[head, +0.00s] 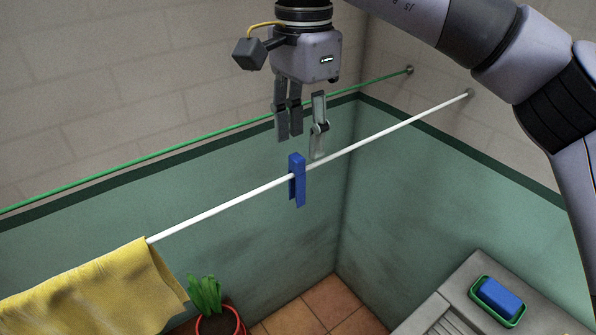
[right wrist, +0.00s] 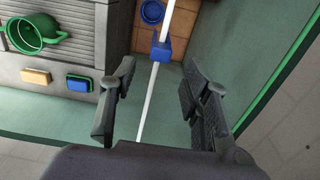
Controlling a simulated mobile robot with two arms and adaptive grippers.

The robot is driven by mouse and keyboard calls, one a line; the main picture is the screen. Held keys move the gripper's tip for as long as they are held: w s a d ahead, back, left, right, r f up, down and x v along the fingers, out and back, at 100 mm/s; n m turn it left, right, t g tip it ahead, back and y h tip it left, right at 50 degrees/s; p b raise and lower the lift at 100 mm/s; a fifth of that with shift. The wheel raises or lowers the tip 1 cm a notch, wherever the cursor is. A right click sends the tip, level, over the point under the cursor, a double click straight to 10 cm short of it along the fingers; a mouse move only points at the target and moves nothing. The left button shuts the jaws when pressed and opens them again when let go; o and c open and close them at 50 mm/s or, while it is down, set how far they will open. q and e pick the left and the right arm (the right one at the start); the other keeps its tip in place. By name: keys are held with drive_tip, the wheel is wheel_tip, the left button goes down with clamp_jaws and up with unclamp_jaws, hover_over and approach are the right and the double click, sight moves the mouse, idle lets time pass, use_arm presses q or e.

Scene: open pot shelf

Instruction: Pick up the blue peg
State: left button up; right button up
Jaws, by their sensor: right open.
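The blue peg (head: 297,180) is clipped on the white line (head: 225,205) in the head view and hangs upright from it. My right gripper (head: 301,148) points down just above the peg, apart from it. Its fingers are open with nothing between them. In the right wrist view the blue peg (right wrist: 161,47) shows on the white line, beyond the open right gripper (right wrist: 158,118). The line runs between the fingers in that picture. My left gripper is not in view.
A yellow cloth (head: 95,290) hangs over the line at the left. A green line (head: 200,143) runs behind along the wall. A blue sponge in a green dish (head: 498,299) sits on the grey counter. A potted plant (head: 207,297) stands below. The right wrist view shows a green pot (right wrist: 32,33).

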sight(297, 156)
drive_tip(key=shift+s+a+f, duration=0.15)
drive_tip(key=shift+s+f, duration=0.1)
drive_tip(key=shift+f, duration=0.1)
drive_tip(key=f, duration=0.1)
drive_tip(key=f+p, duration=0.2)
drive_tip(key=shift+s+a+f, duration=0.1)
drive_tip(key=shift+a+f, duration=0.2)
drive_tip(key=shift+f, duration=0.3)
drive_tip(key=shift+d+f, duration=0.1)
drive_tip(key=shift+f, duration=0.05)
drive_tip(key=shift+c, duration=1.4)
drive_tip(key=c, duration=0.4)
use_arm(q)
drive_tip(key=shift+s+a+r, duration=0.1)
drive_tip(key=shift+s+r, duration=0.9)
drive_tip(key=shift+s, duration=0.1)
use_arm(e)
drive_tip(key=shift+c, duration=1.3)
